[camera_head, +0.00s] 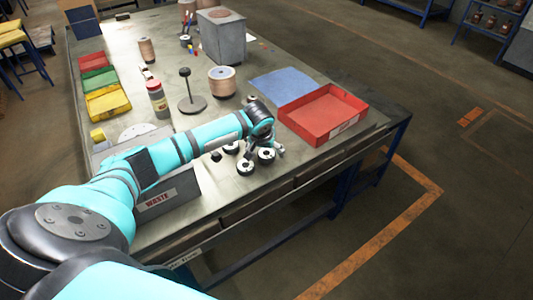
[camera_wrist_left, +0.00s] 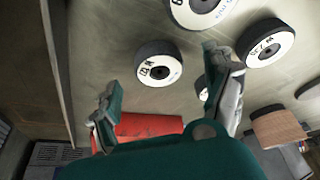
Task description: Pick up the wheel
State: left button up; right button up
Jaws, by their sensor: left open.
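Several small wheels with black sides and white printed faces lie flat on the metal workbench (camera_head: 240,195). In the head view, one wheel (camera_head: 245,167) is nearest the front edge and another (camera_head: 266,156) is beside it. My left gripper (camera_head: 265,150) is just above them, pointing down, open and empty. In the left wrist view, one wheel (camera_wrist_left: 160,64) is between the lines of the open fingers (camera_wrist_left: 165,95). Another wheel (camera_wrist_left: 265,43) is right, one (camera_wrist_left: 195,10) is cut off at the top, and one is partly hidden behind the right finger. My right gripper is not in view.
A red tray (camera_head: 288,104) and blue sheet (camera_head: 283,82) lie beyond the gripper. A grey WASTE box (camera_head: 180,190) stands left under my arm. A bottle (camera_head: 158,100), a stand (camera_head: 192,104), wound spools (camera_head: 222,82) and coloured bins (camera_head: 107,101) are farther back.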

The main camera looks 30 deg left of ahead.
pick_arm(q)
jog(key=shift+x, duration=1.1)
jog(key=c, duration=1.3)
